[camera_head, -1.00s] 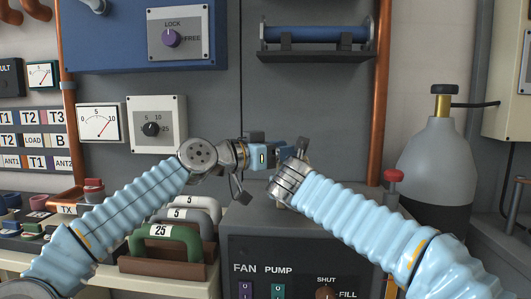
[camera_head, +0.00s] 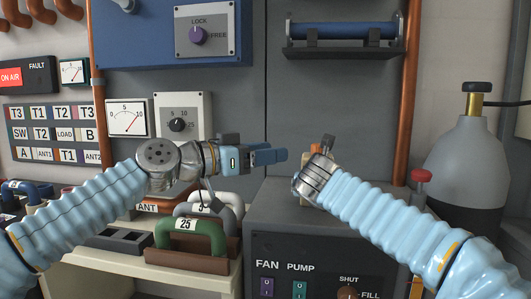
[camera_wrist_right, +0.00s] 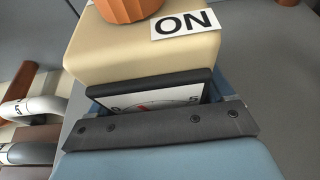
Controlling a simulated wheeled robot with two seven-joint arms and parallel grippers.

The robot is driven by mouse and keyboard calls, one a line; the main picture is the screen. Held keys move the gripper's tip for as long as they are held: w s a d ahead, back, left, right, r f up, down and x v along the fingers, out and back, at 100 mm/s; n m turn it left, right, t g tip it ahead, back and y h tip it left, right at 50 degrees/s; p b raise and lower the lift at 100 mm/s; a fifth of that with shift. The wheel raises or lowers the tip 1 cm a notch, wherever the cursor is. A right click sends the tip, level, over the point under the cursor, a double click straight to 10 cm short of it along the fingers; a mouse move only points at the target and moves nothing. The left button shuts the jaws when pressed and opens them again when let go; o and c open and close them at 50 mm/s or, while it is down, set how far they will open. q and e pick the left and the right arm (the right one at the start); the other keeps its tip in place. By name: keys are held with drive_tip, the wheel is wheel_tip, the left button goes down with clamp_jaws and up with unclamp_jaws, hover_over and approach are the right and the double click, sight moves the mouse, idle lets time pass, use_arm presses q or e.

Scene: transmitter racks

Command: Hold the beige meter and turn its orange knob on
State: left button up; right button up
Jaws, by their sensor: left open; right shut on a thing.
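The beige meter shows large in the right wrist view (camera_wrist_right: 100,48), with its orange knob (camera_wrist_right: 132,8) cut off by the top edge. An ON label (camera_wrist_right: 184,23) sits beside the knob; the knob's pointer is not visible. The white dial face (camera_wrist_right: 172,101) is partly hidden by the dark finger pad. My right gripper (camera_head: 312,166) is shut on the meter, held above the grey cabinet in the head view, where little of the meter shows. My left gripper (camera_head: 272,155) is open and empty, its blue fingers pointing right, a small gap left of the meter.
The grey FAN/PUMP cabinet (camera_head: 262,222) stands below the grippers. Handled blocks, one green marked 25 (camera_head: 188,237), sit at its left. A grey gas cylinder (camera_head: 462,165) stands at right. A shelf with a blue cylinder (camera_head: 344,31) hangs above on the back panel.

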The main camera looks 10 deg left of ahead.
drive_tip(key=o, duration=1.2)
